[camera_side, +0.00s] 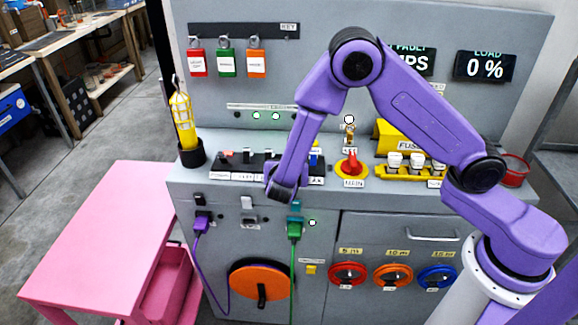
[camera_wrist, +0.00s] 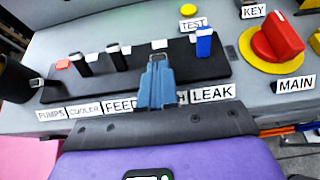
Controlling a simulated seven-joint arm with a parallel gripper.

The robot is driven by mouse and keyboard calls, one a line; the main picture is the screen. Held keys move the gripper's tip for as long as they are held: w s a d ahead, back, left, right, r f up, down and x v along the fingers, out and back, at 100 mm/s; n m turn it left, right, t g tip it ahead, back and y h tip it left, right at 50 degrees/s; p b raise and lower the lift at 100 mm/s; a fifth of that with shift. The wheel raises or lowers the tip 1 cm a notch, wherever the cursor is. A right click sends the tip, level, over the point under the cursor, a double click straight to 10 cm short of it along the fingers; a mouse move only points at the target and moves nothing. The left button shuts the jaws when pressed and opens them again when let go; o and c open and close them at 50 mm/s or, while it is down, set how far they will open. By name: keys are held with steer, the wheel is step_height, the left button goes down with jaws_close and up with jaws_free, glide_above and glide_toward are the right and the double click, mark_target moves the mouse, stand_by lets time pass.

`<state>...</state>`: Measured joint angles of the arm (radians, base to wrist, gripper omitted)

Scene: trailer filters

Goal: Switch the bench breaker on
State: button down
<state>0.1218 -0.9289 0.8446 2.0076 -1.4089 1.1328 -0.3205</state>
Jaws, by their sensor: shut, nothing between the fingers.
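A black breaker strip (camera_wrist: 220,68) runs along the console top and also shows in the side view (camera_side: 228,175). The wrist view shows labels PUMPS, COOLER, FEED and LEAK; I see no readable BENCH label. The leftmost lever (camera_wrist: 38,84) leans toward the front, with a red patch (camera_wrist: 62,64) behind it. Two black levers (camera_wrist: 78,63) (camera_wrist: 115,57) stand more upright, and a blue lever (camera_wrist: 204,42) stands at the LEAK end. My gripper (camera_wrist: 157,62) is shut and empty over the strip between FEED and LEAK, hiding what lies behind it. Contact is unclear.
A red MAIN knob (camera_wrist: 276,38) on a yellow plate stands right of the strip. A yellow lamp (camera_side: 183,120) stands to the left. Yellow fuse holders (camera_side: 400,171) are at the right. Purple and green plugs (camera_side: 294,229) hang on the front face.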

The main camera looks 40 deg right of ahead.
steer(key=shift+d+r, duration=0.1)
steer(key=shift+w+d+r+g+y, duration=0.25)
steer(key=shift+w+r+g+y, duration=0.15)
steer(key=shift+g+y, duration=0.3)
steer(key=shift+w+d+r+g+y, duration=0.4)
steer(key=shift+d+g+y, duration=0.1)
steer(key=shift+g+y, duration=0.4)
steer(key=shift+w+d+r, duration=0.1)
steer(key=shift+w+d, duration=0.15)
steer(key=shift+w, duration=0.05)
steer(key=shift+r, duration=0.8)
